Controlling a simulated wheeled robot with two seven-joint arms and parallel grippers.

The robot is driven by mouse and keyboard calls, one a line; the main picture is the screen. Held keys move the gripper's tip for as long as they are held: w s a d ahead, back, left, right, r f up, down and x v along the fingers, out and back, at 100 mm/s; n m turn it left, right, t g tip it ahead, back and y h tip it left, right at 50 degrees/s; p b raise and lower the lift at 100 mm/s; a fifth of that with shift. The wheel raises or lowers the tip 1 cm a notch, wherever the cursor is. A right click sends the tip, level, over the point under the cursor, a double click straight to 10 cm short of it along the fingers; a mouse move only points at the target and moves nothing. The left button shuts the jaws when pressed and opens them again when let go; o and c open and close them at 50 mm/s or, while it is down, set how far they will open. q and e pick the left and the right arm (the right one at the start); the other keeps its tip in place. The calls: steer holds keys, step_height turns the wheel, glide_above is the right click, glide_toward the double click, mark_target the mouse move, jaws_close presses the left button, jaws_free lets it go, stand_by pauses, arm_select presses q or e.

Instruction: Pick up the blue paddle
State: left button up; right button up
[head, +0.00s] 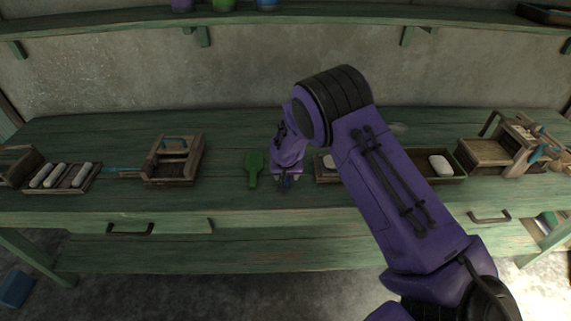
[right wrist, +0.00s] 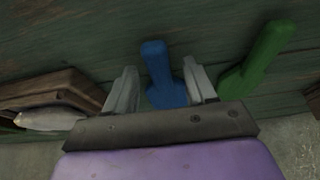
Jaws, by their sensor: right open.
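The blue paddle (right wrist: 160,75) lies on the green tabletop in the right wrist view, its handle pointing away from the gripper. My right gripper (right wrist: 159,71) is open, with one finger to each side of the paddle in that view. The paddle's broad end is close to the right-hand finger; I cannot tell whether they touch. In the head view, my right gripper (head: 286,180) points down at the bench and mostly hides the blue paddle. My left gripper is not in view.
A green paddle (right wrist: 258,62) lies beside the blue one, also in the head view (head: 254,168). A wooden tray with a pale piece (right wrist: 50,118) is on the other side. A wooden frame box (head: 172,160) stands farther left. The bench's front edge is close.

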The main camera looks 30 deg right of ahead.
steer(key=shift+d+f, duration=0.1)
steer(key=shift+f, duration=0.05)
jaws_close()
